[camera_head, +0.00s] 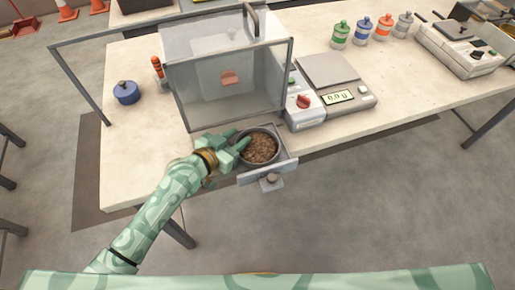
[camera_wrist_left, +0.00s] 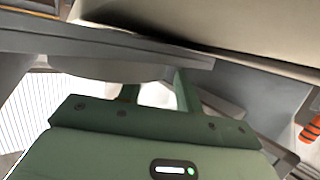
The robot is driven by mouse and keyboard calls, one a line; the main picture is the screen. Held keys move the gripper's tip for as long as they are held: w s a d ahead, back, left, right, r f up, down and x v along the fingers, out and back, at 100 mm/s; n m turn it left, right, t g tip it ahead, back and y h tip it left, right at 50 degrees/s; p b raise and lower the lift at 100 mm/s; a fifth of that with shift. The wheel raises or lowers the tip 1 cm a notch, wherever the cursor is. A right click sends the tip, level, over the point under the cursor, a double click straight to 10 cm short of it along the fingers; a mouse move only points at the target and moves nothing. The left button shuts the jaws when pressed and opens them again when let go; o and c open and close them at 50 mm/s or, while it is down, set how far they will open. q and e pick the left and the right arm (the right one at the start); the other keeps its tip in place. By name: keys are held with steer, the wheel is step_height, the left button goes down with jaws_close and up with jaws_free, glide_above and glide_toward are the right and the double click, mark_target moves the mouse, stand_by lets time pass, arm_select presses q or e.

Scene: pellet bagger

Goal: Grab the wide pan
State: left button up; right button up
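The wide pan (camera_head: 260,147) is a round grey dish filled with brown pellets. It sits in a pulled-out metal drawer (camera_head: 268,174) at the front of the bagger, over the table edge. My left gripper (camera_head: 240,143) is at the pan's left side, its green fingers close to the rim. In the left wrist view, the two fingers (camera_wrist_left: 158,92) stand apart with a light gap between them. Their tips pass behind a grey edge there, so I cannot tell whether they touch the pan. My right gripper is not in view.
The bagger's clear-walled box (camera_head: 228,85) rises just behind the pan. A scale (camera_head: 335,85) stands to its right. A blue lidded pot (camera_head: 126,92) and an orange-topped item (camera_head: 158,68) are at left. Several coloured bottles (camera_head: 363,29) stand at the back right. The front floor is clear.

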arm_select(q)
steer(key=shift+w+d+f, duration=0.2)
steer(key=shift+w+d, duration=0.1)
steer(key=shift+w, duration=0.1)
steer(key=shift+r, duration=0.1)
steer(key=shift+c, duration=0.6)
jaws_close()
steer(key=shift+s, duration=0.1)
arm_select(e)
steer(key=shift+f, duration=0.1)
